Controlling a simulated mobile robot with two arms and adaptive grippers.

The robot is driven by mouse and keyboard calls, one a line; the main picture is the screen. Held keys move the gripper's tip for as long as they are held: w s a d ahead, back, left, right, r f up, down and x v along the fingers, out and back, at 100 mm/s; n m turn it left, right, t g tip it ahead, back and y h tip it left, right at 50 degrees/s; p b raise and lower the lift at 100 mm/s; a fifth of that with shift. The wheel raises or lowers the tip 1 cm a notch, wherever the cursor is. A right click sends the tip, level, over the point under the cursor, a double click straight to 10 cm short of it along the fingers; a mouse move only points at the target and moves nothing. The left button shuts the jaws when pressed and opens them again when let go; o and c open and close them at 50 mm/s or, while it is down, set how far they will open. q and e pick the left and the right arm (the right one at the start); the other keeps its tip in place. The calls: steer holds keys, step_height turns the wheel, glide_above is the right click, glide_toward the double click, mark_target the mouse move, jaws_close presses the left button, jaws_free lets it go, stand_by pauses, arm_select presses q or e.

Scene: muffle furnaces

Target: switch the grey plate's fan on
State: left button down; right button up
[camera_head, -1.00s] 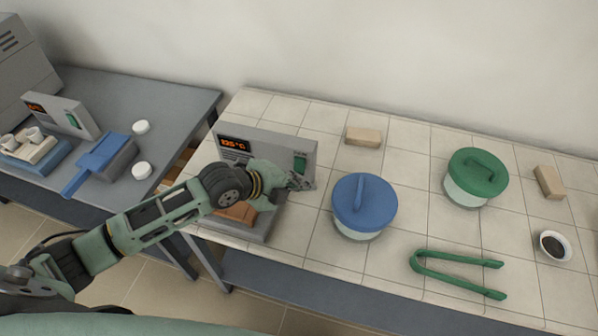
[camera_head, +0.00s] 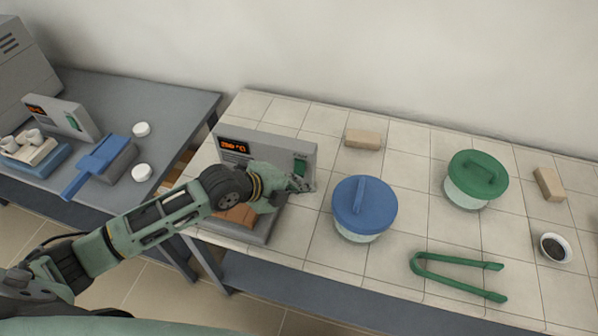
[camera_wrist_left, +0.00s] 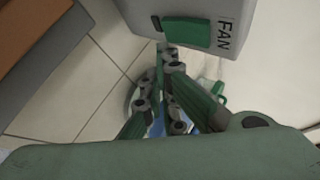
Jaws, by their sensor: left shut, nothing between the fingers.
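The grey plate (camera_head: 262,237) stands at the left end of the tiled table, with a brown block on it and an upright grey panel (camera_head: 270,146) behind. The panel has a lit orange display (camera_head: 233,146) and a green switch (camera_head: 300,167) at its right. In the left wrist view the green fan switch (camera_wrist_left: 187,32) sits beside the label FAN (camera_wrist_left: 224,36). My left gripper (camera_head: 303,184) is shut and empty, its tips close below the switch; I cannot tell whether they touch it. My arm hides part of the plate. My right gripper is not in view.
A blue-lidded jar (camera_head: 365,205) stands just right of my gripper. Green tongs (camera_head: 458,275), a green-lidded jar (camera_head: 475,178), tan blocks (camera_head: 363,138) and a small bowl (camera_head: 555,248) are farther right. Another panel unit (camera_head: 62,116) and a blue scoop (camera_head: 92,165) occupy the left table.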

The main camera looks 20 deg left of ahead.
arm_select(q)
steer(key=shift+w, duration=0.1)
stand_by(0.3)
steer(key=shift+w, duration=0.35)
steer(key=shift+w+f+b, duration=0.1)
steer(key=shift+w+b, duration=0.2)
stand_by(0.7)
steer(key=shift+s+p, duration=0.6)
steer(key=shift+s, duration=0.2)
